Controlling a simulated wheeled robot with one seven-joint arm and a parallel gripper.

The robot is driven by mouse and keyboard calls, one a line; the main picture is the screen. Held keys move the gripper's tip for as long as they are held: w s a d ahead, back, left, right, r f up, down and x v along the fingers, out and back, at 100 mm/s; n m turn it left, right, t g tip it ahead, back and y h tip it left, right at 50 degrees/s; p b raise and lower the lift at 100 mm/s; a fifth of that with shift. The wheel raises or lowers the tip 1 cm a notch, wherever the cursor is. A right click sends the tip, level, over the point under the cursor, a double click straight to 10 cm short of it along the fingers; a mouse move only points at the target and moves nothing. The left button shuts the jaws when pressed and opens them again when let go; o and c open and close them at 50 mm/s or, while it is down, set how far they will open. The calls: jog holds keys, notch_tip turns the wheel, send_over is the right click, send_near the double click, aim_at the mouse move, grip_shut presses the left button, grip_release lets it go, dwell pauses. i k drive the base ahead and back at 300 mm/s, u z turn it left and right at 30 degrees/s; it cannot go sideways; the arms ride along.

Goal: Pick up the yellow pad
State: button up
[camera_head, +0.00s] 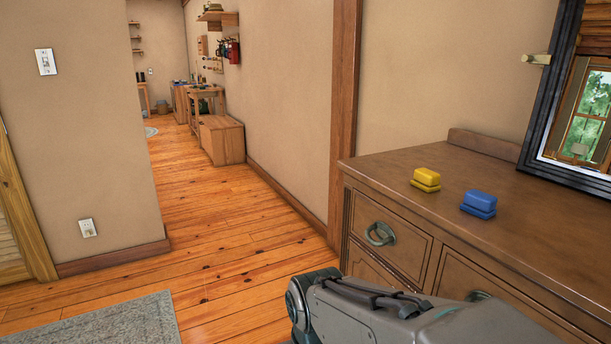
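The yellow pad (426,179) is a small two-layered block lying on top of the wooden dresser (540,205), near its front left part. A blue pad (479,203) of similar shape lies to its right and a little nearer to me. Part of my grey arm shows at the bottom right, in front of the dresser and below the level of its top. My gripper's fingers are not visible. Nothing touches the yellow pad except the dresser top.
A dark-framed mirror (545,120) stands at the back right of the dresser. Metal drawer pulls (380,234) stick out from its front. A grey rug (100,320) lies at the lower left. The wooden floor (215,245) leads clear down a passage to distant furniture.

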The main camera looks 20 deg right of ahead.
aim_at(426, 181)
jog(key=u, duration=0.75)
jog(key=i, duration=1.7)
jog(key=z, duration=4.1)
